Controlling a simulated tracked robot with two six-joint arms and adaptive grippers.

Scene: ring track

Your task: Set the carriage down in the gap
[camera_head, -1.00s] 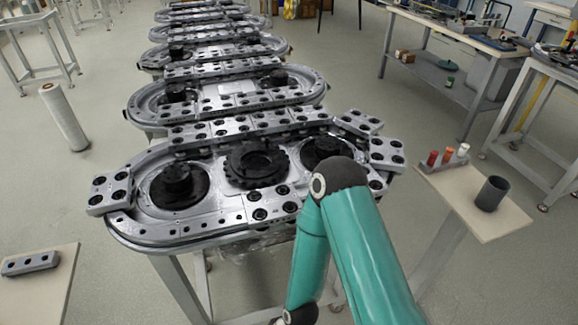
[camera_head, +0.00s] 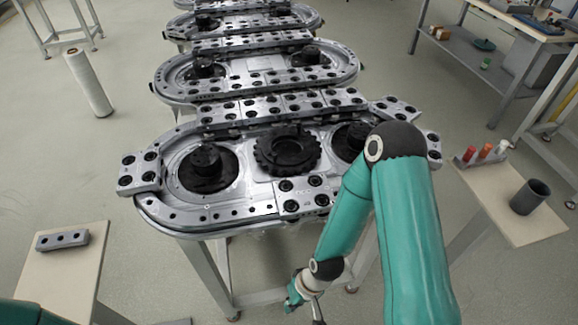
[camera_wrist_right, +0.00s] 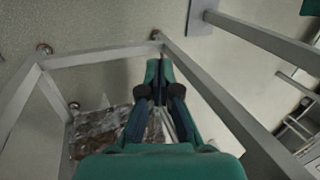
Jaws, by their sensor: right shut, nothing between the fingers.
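Grey carriages with dark round holes sit on the nearest ring track (camera_head: 207,208). Several form a row along its far straight (camera_head: 285,107). One carriage (camera_head: 140,173) sits at the left end, one (camera_head: 303,196) on the near straight, and others (camera_head: 395,108) at the right end. Bare rail shows on the near straight to the left of the near carriage. My right gripper (camera_wrist_right: 160,90) is shut and empty in the right wrist view, low by the track's stand and apart from the carriages. In the head view my right forearm hides part of the track's right end. My left gripper is not in view.
A grey block (camera_head: 62,240) lies on a small stand at left. A right side stand (camera_head: 508,212) holds a dark cup (camera_head: 530,197) and small coloured pieces. More ring tracks (camera_head: 255,70) stand behind. Stand legs (camera_wrist_right: 215,85) surround the gripper in the wrist view.

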